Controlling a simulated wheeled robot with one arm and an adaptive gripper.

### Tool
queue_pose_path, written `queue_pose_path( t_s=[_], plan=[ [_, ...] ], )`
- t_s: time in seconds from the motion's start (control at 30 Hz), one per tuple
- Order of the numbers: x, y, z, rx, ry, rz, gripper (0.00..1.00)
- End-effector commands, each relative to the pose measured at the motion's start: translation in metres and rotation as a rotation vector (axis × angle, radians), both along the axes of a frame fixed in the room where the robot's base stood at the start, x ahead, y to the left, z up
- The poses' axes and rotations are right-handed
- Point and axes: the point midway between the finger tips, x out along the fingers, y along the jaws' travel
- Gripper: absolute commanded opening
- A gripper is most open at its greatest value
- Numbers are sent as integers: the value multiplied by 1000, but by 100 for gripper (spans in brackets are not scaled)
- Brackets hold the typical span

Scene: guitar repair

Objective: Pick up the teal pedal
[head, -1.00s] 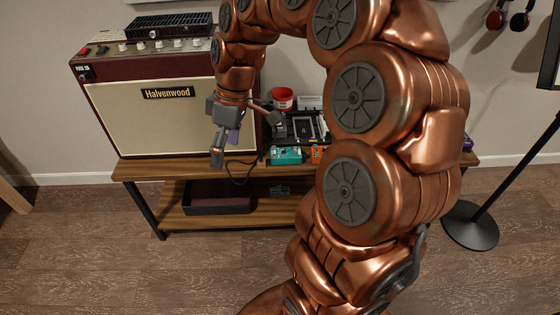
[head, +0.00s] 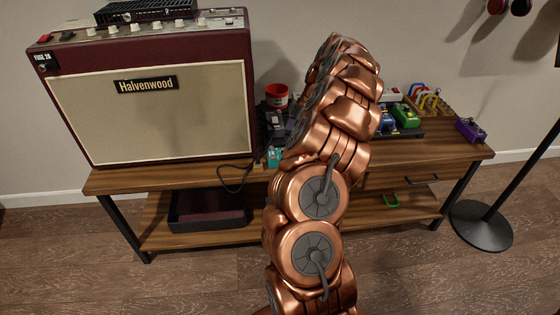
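The teal pedal (head: 274,157) shows only in part at the front of the bench top, just right of the amplifier. My copper arm stands in front of the bench and hides the rest of it. My gripper is not visible in the head view; the upper end of the arm points away over the bench, and what lies beyond it is hidden.
A large Halvenwood amplifier (head: 150,110) fills the bench's left side. A red cup (head: 277,95) stands behind the teal pedal. Green (head: 405,116) and blue (head: 386,122) pedals sit to the right, with a purple pedal (head: 470,130) at the bench's right end. A black cable (head: 236,176) hangs over the front edge.

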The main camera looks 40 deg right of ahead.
Motion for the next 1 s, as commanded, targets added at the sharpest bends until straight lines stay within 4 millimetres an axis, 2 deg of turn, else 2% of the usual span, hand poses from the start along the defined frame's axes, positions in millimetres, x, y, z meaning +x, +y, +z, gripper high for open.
queue_pose_path(
  t_s=[0.1, 0.43, 0.8, 1.0],
  plan=[
    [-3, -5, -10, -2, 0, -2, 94],
    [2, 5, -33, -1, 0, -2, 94],
    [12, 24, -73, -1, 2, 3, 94],
    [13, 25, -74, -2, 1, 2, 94]
  ],
)
